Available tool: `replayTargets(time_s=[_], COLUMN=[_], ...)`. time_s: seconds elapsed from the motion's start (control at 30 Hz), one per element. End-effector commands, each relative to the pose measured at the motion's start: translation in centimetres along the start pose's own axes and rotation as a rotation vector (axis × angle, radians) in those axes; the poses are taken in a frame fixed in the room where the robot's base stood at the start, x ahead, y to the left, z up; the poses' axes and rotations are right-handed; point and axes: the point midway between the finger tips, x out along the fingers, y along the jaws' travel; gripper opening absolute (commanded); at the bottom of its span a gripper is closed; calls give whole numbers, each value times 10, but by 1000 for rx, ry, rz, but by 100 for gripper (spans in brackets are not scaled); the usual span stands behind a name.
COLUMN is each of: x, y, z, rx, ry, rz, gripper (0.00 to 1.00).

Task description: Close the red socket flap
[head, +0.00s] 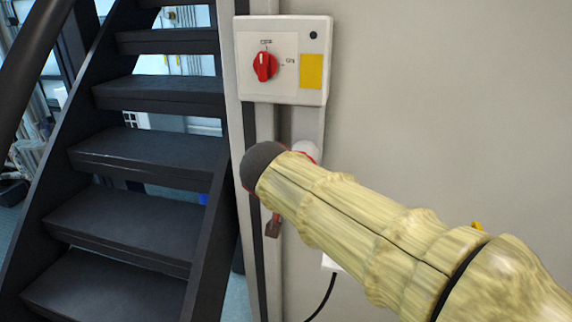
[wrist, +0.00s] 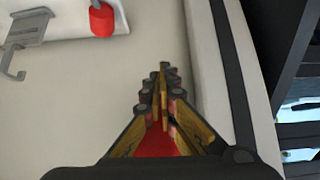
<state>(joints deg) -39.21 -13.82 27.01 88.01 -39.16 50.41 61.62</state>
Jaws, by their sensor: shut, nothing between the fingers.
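My gripper (wrist: 163,72) shows in the wrist view with its fingers together and nothing held between them. It is in front of a plain pale panel. A red surface (wrist: 150,144) shows low between the finger bases; I cannot tell whether it is the flap or part of the gripper. A white and red rounded part (head: 306,150) peeks out above my arm and may belong to the socket. I cannot make out the flap or its position.
A white switch box (head: 284,91) with a red rotary knob (head: 265,66) is on the wall above my arm. Dark stairs (head: 150,150) stand at the left. The wall at right is bare.

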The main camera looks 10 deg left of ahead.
Motion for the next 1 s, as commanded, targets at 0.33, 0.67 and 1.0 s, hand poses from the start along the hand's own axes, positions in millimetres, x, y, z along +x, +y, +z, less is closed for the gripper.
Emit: replayTargets(time_s=[0.33,0.67,1.0], x=[4,4,-4], y=[0,0,0], z=[-4,-4,-13], rx=[-1,0,1], ry=[0,1,5], rz=[0,-1,-2], gripper=[0,0,0])
